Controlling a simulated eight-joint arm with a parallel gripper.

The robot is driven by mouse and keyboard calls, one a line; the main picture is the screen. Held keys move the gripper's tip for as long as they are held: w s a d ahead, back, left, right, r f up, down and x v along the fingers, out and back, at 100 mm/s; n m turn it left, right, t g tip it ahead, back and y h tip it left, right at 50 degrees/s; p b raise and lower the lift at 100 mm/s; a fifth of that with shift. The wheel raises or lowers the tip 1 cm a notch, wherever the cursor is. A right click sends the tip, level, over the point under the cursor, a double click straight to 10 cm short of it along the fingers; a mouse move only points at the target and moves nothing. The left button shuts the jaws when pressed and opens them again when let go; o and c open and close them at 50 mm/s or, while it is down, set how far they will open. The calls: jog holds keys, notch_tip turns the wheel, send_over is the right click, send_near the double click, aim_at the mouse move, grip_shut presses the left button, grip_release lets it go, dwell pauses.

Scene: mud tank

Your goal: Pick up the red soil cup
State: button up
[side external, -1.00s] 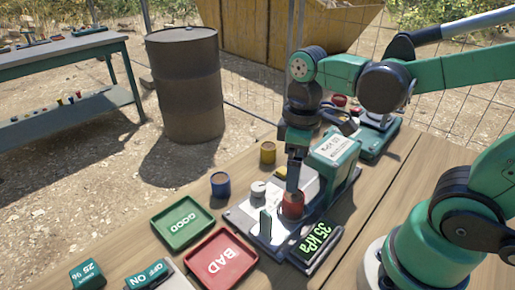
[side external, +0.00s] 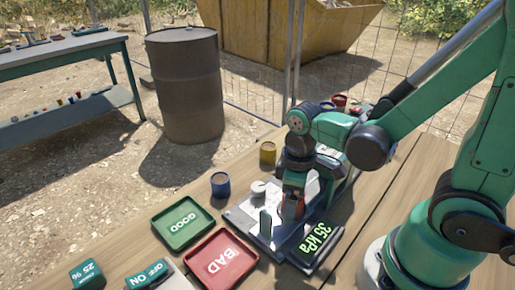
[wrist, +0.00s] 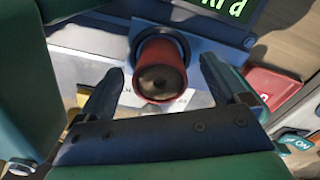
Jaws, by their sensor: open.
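The red soil cup (wrist: 170,84), with dark soil in its top, stands on the metal plate of the tester in the wrist view. My gripper (wrist: 164,70) is open, with one finger on each side of the cup. Gaps show between both fingers and the cup. In the side view my gripper (side external: 289,192) is low over the plate and hides much of the cup (side external: 293,207).
The tester's display (side external: 317,240) reads 35 kPa, close in front of the cup. A red BAD tray (side external: 221,259), a green GOOD tray (side external: 183,222), a blue cup (side external: 220,186) and a yellow cup (side external: 268,153) stand to the left.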

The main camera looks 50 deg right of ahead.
grip_shut()
dwell(0.3)
jog(key=shift+r, duration=0.1)
